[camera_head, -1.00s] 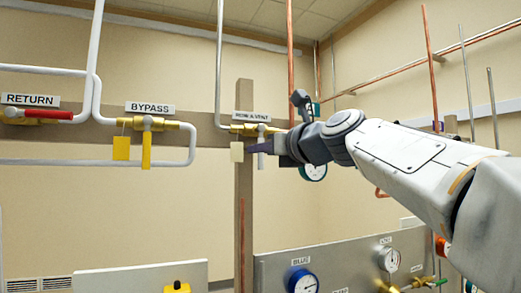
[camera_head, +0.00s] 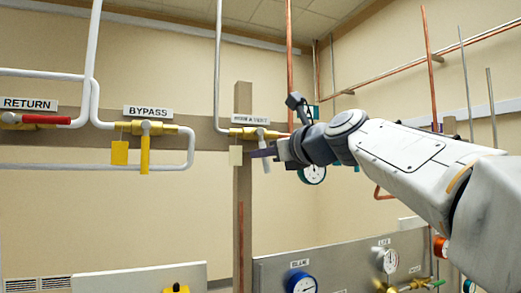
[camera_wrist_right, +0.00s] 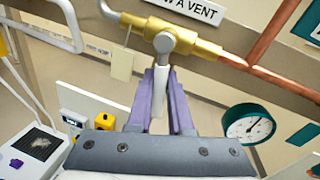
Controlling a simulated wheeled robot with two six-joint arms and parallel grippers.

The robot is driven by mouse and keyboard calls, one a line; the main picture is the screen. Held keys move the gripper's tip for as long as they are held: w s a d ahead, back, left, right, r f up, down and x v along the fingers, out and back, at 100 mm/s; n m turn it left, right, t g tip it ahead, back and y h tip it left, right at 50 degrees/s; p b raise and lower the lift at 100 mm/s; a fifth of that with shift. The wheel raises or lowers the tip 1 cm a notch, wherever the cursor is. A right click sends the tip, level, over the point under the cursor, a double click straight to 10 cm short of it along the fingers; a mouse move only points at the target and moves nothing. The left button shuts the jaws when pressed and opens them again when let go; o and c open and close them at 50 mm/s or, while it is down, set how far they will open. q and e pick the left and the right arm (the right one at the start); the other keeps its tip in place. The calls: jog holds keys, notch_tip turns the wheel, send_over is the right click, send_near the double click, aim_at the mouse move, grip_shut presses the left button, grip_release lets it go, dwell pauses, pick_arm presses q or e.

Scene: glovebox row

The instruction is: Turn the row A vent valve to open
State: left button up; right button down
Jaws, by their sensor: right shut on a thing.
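The row A vent valve (camera_head: 250,132) is a brass body on a horizontal pipe, under a partly covered label. It also shows in the right wrist view (camera_wrist_right: 205,49). Its white lever handle (camera_head: 266,166) hangs down, across the pipe. My right gripper (camera_head: 260,152) reaches it from the right. In the right wrist view the purple fingers of my right gripper (camera_wrist_right: 160,92) are on both sides of the white handle (camera_wrist_right: 161,78), shut on it below the pivot. A blank pale tag (camera_head: 235,156) hangs left of the handle. My left gripper is out of view.
Left along the wall are the bypass valve (camera_head: 146,128) with a yellow handle and the return valve (camera_head: 40,120) with a red one. A wooden post (camera_head: 243,210) stands behind the vent valve. A teal gauge (camera_wrist_right: 248,124) is close on the right. A gauge panel (camera_head: 340,262) is below.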

jog(key=shift+w+d+r+n+h+p, duration=0.2)
jog(key=shift+d+n+p, duration=0.3)
jog(key=shift+n, duration=0.5)
jog(key=shift+w+d+r+n+h+p, duration=0.1)
jog(key=shift+d+r+n+h+p, duration=0.15)
jog(key=shift+n+p, duration=0.55)
jog(key=shift+n, duration=0.3)
jog(key=c, duration=0.8)
grip_release()
jog(key=shift+g, duration=0.3)
jog(key=shift+c, duration=0.2)
jog(key=b+v, duration=0.4)
jog(key=v, duration=0.6)
jog(key=shift+s, duration=0.3)
jog(key=shift+d, duration=0.1)
